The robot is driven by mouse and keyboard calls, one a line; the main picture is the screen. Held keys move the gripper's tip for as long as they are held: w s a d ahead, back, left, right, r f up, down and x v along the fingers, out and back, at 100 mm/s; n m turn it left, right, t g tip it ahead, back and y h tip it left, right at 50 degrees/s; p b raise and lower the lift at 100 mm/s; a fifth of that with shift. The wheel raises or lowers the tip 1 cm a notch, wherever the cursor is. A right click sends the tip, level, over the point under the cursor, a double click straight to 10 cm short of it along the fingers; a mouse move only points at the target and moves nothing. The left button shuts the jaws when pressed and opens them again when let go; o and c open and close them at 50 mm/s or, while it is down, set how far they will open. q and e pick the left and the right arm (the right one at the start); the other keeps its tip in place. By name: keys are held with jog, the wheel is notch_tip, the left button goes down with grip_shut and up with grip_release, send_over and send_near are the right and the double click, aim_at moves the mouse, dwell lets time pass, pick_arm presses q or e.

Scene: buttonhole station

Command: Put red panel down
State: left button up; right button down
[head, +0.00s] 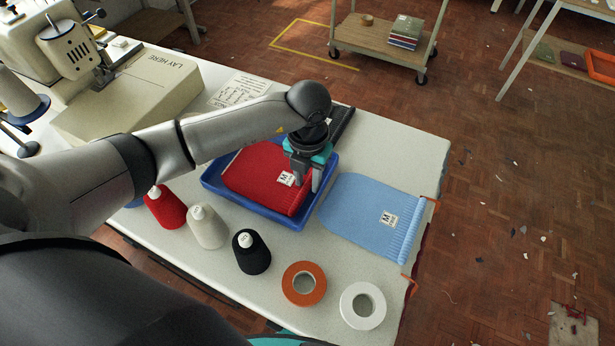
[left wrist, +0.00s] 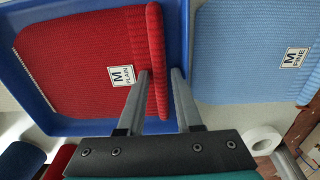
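The red panel (head: 258,176) lies flat in the blue tray (head: 210,187), its white M label facing up. In the left wrist view the red panel (left wrist: 75,60) has a thick rolled edge on its right side. My left gripper (head: 307,184) is down at that edge. In the left wrist view its fingers (left wrist: 161,73) stand apart on either side of the rolled edge, with a visible gap at the right finger. The right finger is between the edge and the tray wall. My right gripper does not show.
A light blue panel (head: 365,215) lies right of the tray. Red, cream and black thread cones (head: 252,252), an orange tape roll (head: 304,284) and a white one (head: 362,306) stand along the front. A machine with a "LAY HERE" bed (head: 150,85) is at the back left.

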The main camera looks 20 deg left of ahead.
pick_arm(q)
jog(key=shift+r, duration=0.1)
jog(key=shift+r, duration=0.3)
notch_tip(320, 180, up, 12)
jog(key=p, duration=0.2)
jog(key=shift+f, duration=0.2)
jog(key=shift+f, duration=0.1)
